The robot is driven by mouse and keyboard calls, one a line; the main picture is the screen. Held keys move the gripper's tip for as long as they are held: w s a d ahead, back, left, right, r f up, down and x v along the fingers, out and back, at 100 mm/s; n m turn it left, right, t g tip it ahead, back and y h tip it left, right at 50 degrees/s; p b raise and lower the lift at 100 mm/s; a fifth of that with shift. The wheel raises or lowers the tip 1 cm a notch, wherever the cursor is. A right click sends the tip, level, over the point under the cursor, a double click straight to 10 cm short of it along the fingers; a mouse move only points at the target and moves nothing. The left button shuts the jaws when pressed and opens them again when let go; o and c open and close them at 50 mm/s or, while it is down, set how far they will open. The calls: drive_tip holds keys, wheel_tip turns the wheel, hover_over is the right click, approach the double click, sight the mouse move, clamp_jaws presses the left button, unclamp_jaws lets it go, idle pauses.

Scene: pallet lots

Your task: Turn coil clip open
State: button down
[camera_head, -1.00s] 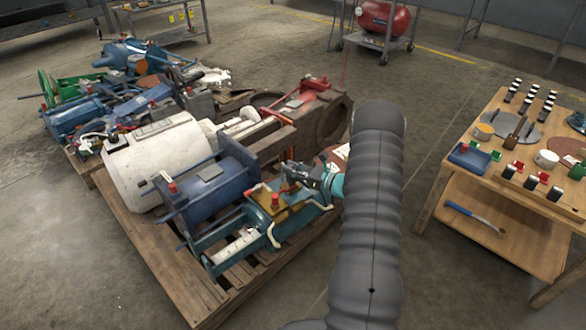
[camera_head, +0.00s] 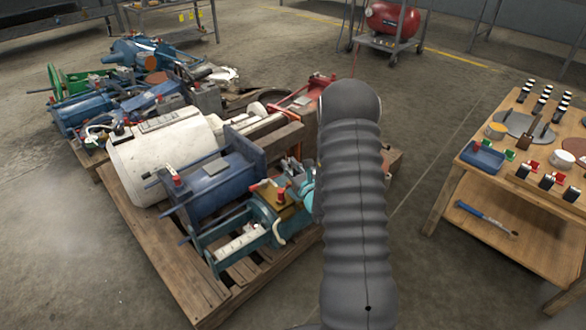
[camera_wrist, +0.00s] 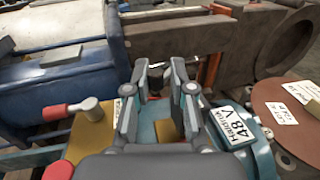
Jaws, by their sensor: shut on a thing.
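A gold block (camera_wrist: 168,131) lies just below the fingers.
A blue machine (camera_head: 215,180) and a white cylinder (camera_head: 160,160) lie close on the wooden pallet (camera_head: 180,285). A brown beam (camera_wrist: 185,45) stands behind my gripper. A wooden table (camera_head: 470,235) with small parts stands to the right, with clear floor between.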

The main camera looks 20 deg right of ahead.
drive_tip(key=shift+w+a+r+h, duration=0.1)
drive_tip(key=shift+w+a+h, duration=0.1)
drive_tip(key=shift+h, duration=0.1)
drive_tip(key=c, duration=1.1)
unclamp_jaws()
drive_tip(key=shift+c, duration=0.2)
drive_tip(key=shift+m, duration=0.3)
drive_tip(key=shift+s+d, duration=0.1)
drive_tip(key=shift+d, duration=0.05)
drive_tip(key=shift+s, duration=0.25)
drive_tip(key=s, duration=1.1)
drive_tip(key=shift+s, duration=0.2)
